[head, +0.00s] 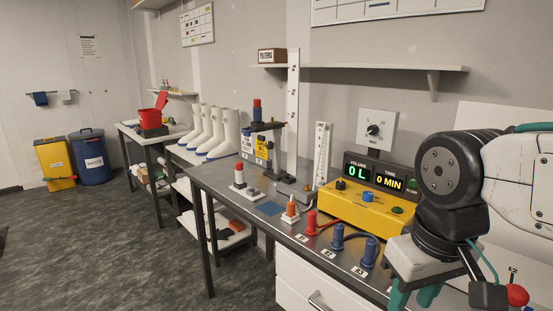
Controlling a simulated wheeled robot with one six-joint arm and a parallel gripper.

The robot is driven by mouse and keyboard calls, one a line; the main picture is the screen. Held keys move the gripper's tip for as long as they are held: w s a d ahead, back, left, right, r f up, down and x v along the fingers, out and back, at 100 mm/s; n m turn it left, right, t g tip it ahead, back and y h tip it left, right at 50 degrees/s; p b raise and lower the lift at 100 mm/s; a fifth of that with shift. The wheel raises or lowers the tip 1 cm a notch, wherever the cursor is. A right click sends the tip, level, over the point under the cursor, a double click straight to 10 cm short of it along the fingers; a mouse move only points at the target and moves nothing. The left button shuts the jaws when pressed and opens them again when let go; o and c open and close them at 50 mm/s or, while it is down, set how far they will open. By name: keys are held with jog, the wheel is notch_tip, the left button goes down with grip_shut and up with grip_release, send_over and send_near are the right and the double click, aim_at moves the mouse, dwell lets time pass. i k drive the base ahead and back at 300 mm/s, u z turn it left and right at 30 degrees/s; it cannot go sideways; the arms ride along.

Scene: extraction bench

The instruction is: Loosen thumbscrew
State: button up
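No thumbscrew can be made out for certain. A small brass-coloured piece (308,187) sits at the foot of a tall white post on the bench, too small to identify. A stand with a dark clamp and a red-topped part (257,110) is left of the post. My gripper (412,297) is at the lower right, in front of the yellow control box and near the bench's front edge. Its teal fingers point down and run out of the picture at the bottom, so their tips and any gap are hidden. It is well apart from the post and stand.
The yellow control box (362,207) reads 0 L and 0 MIN. Red (311,222) and blue fittings (338,237) stand along the bench's front. A red knob (517,295) shows at bottom right. White boots (222,135) stand farther left. Floor at left is open.

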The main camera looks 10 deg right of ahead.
aim_at(270, 144)
jog(key=z, duration=0.5)
jog(key=k, duration=1)
jog(key=u, duration=0.65)
jog(key=i, duration=1.4)
jog(key=z, duration=0.35)
